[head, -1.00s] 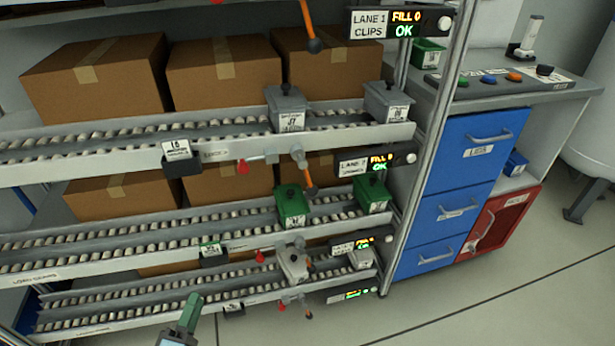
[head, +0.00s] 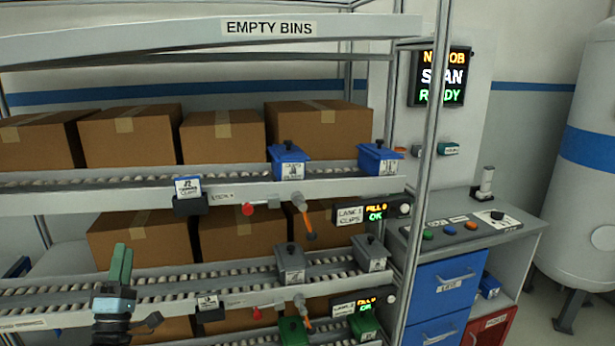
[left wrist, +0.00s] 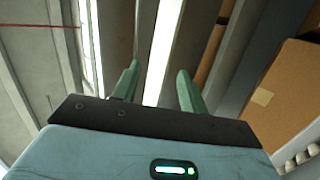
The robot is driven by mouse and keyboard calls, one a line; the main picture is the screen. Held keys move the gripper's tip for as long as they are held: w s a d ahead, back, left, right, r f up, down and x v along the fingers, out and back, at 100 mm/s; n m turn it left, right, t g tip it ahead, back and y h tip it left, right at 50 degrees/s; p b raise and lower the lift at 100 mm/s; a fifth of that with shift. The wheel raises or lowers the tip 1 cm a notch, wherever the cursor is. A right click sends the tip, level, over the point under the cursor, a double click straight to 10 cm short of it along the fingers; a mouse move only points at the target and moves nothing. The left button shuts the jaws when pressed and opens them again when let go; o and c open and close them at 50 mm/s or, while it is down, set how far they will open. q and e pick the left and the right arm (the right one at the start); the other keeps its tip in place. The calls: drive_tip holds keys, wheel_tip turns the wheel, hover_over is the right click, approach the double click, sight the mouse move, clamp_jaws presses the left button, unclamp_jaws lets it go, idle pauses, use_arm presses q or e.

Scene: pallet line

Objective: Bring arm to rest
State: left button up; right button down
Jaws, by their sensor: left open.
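My left gripper (head: 120,265) points upward at the lower left of the head view, in front of the flow rack's middle lane. Its green fingers also show in the left wrist view (left wrist: 157,88), spread apart with nothing between them. Behind the fingers in that view are grey beams and a bright light strip of the ceiling. My right gripper is in neither view.
The rack's upper lane (head: 120,200) carries blue bins (head: 288,165) at its right end. The middle lane holds grey bins (head: 290,262). Cardboard boxes (head: 130,135) stand behind. A button console (head: 465,230) over blue drawers (head: 445,285) is at the right.

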use_arm(q)
drive_tip(key=w+f+m+g, duration=0.2)
drive_tip(key=f+m+g, duration=0.4)
drive_tip(key=f+m, duration=0.4)
drive_tip(key=w+f+m+g, duration=0.2)
drive_tip(key=f+m+g, duration=0.4)
drive_tip(key=f+m, duration=0.4)
drive_tip(key=s+d+f+g+h, duration=0.1)
drive_tip(key=s+d+f, duration=0.3)
drive_tip(key=s+f, duration=0.4)
drive_tip(key=s+d+f+g+h, duration=0.1)
drive_tip(key=s+d+f, duration=0.3)
drive_tip(key=s, duration=0.8)
drive_tip(key=s+d+f+n+g+h, duration=0.1)
drive_tip(key=s+d, duration=0.4)
drive_tip(key=s, duration=0.7)
drive_tip(key=s+d+f+g, duration=0.3)
drive_tip(key=s+f, duration=0.3)
drive_tip(key=s, duration=0.7)
drive_tip(key=shift+d+f+n+h, duration=0.3)
drive_tip(key=shift+d+h, duration=0.1)
drive_tip(key=shift+d, duration=0.45)
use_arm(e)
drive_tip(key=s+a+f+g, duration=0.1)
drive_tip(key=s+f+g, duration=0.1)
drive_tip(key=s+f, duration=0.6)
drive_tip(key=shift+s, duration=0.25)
